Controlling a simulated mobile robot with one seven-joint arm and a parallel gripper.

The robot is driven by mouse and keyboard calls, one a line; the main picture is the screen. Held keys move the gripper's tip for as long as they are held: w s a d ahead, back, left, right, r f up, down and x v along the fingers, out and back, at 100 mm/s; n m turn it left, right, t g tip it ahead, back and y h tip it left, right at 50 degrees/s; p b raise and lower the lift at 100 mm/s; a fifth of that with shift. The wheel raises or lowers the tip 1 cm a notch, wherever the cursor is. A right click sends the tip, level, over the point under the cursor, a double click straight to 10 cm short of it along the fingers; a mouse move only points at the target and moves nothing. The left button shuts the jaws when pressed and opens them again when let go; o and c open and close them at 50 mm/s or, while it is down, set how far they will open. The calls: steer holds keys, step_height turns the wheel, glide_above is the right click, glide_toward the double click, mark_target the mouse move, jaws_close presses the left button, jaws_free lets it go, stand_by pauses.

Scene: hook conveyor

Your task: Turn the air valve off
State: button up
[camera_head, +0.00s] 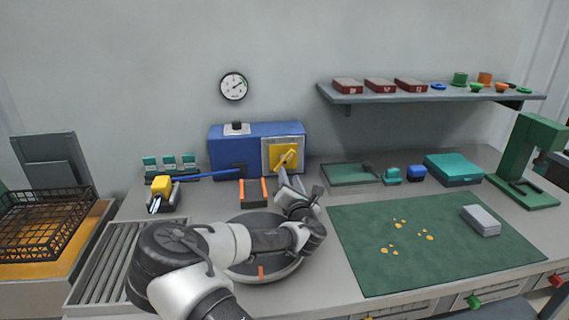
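A blue box (228,159) stands against the wall at the back of the bench. On its right front is a plate with a yellow valve handle (287,158), which slants up to the right. A round white gauge (233,86) hangs on the wall above. The gauge needle is too small to read surely. My gripper (294,182) is just below and in front of the yellow handle, apart from it as far as I can see. Its fingers are small and partly overlapped, so their opening is unclear. I see nothing held in it.
A round dark turntable (278,270) lies under my arm. An orange-and-dark holder (253,192) stands left of my gripper. A green mat (370,265) covers the right side. A shelf (430,95) juts from the wall.

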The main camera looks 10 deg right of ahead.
mark_target(285, 163)
steer(key=w, duration=1.1)
steer(key=shift+w, duration=0.1)
jaws_close()
steer(key=shift+m+b, duration=0.4)
steer(key=shift+b, duration=0.2)
steer(key=m+b, duration=0.3)
steer(key=m, duration=0.1)
steer(key=shift+f+m, duration=0.1)
steer(key=shift+m, duration=0.2)
steer(key=m+b, duration=0.3)
steer(key=m, duration=0.1)
steer(key=shift+m, duration=0.4)
jaws_free()
